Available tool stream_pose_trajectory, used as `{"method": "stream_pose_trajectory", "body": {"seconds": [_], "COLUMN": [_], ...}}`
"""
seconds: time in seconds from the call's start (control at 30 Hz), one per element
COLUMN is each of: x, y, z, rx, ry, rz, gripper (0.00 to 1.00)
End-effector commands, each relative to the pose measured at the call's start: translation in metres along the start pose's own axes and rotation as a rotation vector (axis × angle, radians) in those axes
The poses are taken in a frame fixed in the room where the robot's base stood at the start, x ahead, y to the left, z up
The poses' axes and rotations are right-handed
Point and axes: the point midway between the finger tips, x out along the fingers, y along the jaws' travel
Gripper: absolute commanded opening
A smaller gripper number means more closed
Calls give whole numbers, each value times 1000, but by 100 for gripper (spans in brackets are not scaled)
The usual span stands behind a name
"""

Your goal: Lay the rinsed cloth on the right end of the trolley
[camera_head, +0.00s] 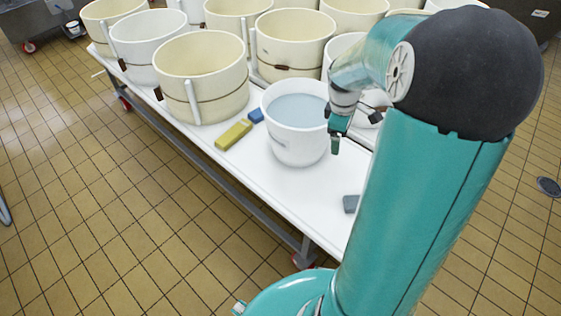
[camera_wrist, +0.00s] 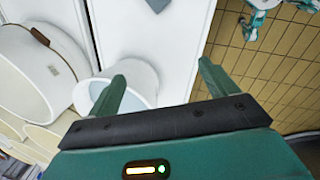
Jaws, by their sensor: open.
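A small dark grey piece (camera_head: 350,204), probably the folded cloth, lies on the white top of the trolley (camera_head: 300,190) near its right end. My arm partly covers that end in the head view. The grey piece also shows at the top edge of the wrist view (camera_wrist: 157,4). A white bucket of water (camera_head: 297,112) stands to the left of it on the trolley. My gripper (camera_head: 335,138) is beside the bucket's right side, above the trolley top. In the wrist view, my gripper (camera_wrist: 162,71) has its fingers wide apart with nothing between them.
Several large cream tubs (camera_head: 203,85) crowd the trolley's left and back. The trolley top between the bucket and grey piece is clear. Tiled floor (camera_head: 130,200) surrounds the trolley.

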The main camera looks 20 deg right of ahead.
Motion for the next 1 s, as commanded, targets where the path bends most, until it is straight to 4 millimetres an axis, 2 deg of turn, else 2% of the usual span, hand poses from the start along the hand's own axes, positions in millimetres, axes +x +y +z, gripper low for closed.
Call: {"method": "stream_pose_trajectory", "body": {"seconds": [0.03,0.2,0.5,0.8,1.0], "x": [-18,-63,-130,-174,-190], "y": [-10,-44,-114,-190,-233], "z": [-9,-28,-49,-52,-47], "rx": [26,146,361,572,690], "ry": [5,37,156,329,436], "rz": [24,79,136,109,41], "gripper": [85,85,85,85,85]}}
